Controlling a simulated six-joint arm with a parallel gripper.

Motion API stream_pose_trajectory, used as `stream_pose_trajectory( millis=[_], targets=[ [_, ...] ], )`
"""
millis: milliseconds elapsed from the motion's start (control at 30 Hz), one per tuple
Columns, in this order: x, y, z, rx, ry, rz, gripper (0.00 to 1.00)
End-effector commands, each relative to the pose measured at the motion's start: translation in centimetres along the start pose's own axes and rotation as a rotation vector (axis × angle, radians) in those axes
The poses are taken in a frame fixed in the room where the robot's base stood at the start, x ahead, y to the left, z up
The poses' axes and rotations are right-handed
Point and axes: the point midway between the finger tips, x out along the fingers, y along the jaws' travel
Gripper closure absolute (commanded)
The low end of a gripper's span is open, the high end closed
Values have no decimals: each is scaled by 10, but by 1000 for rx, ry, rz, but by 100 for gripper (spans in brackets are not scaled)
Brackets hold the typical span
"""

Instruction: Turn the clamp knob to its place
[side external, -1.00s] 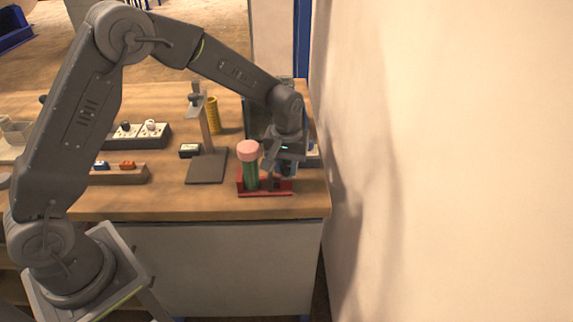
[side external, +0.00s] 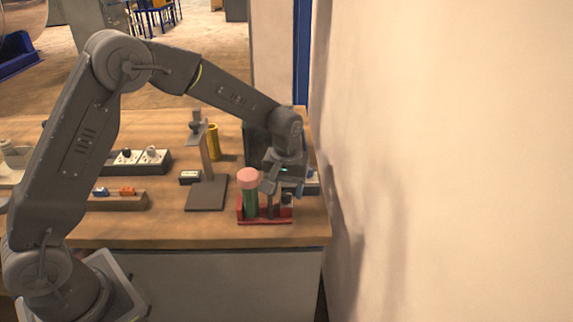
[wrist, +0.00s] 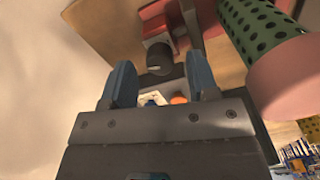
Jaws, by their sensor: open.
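The clamp knob (wrist: 160,60) is a small dark round knob on a grey block at the red base (wrist: 205,18). In the side external view the knob (side external: 286,198) stands at the right end of the red base (side external: 262,220), beside a green cylinder with a pink cap. My gripper (side external: 284,189) is just above the knob, pointing down. In the wrist view my gripper (wrist: 158,62) is open, with its two blue-grey fingers apart and the knob beyond the gap between them. The fingers look clear of the knob, and its turn angle is hard to read.
The pink-capped green cylinder (side external: 248,182) stands close to the left of my gripper.

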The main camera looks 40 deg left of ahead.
Motion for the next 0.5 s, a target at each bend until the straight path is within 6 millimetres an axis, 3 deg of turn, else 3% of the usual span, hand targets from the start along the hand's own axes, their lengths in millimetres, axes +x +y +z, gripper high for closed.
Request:
stream_pose_trajectory(
  millis=[300, 500],
  targets=[
    [-71, 0, 0, 0, 5, 4, 46],
    [-106, 0, 0, -1, 4, 3, 46]
  ],
)
